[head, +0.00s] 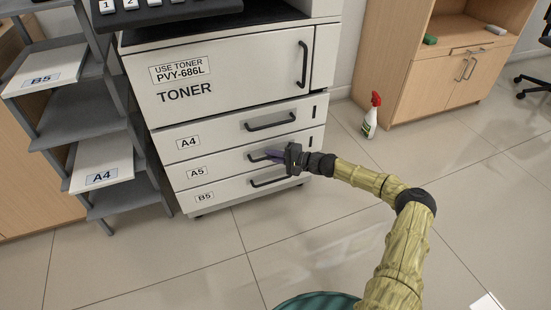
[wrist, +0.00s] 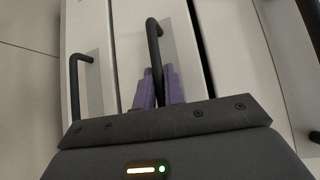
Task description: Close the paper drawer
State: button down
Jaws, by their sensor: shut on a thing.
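The white printer cabinet has three labelled drawers in the head view: the A4 drawer (head: 215,137), the A5 drawer (head: 222,168) and the B5 drawer (head: 230,191). My gripper (head: 272,154) is at the A5 drawer's dark bar handle (head: 254,157). In the wrist view my gripper's purple fingers (wrist: 158,88) are shut on that handle (wrist: 153,36), one on each side. A dark gap runs between the A5 drawer front and the front beside it in the wrist view. How far any drawer stands out is hard to tell from the head view.
A toner door (head: 225,80) sits above the drawers. A grey shelf rack (head: 75,92) with paper stacks stands close on the left. A spray bottle (head: 371,116) stands on the floor near a wooden cabinet (head: 430,85).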

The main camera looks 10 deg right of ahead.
jog(key=shift+w+d, duration=0.3)
jog(key=shift+w, duration=0.1)
jog(key=c, duration=1.5)
grip_release()
jog(key=shift+c, duration=0.2)
jog(key=shift+o, duration=0.2)
jog(key=shift+a+r, duration=0.1)
jog(key=shift+a, duration=0.05)
jog(key=shift+a+r, duration=0.1)
jog(key=shift+a, duration=0.1)
jog(key=shift+s, duration=0.1)
jog(key=shift+s+d+r+p, duration=0.15)
jog(key=shift+d+p, duration=0.1)
jog(key=shift+p, duration=0.05)
jog(key=f+p+v, duration=0.1)
jog(key=p+v, duration=0.5)
jog(key=v, duration=1.1)
jog(key=shift+s, duration=0.15)
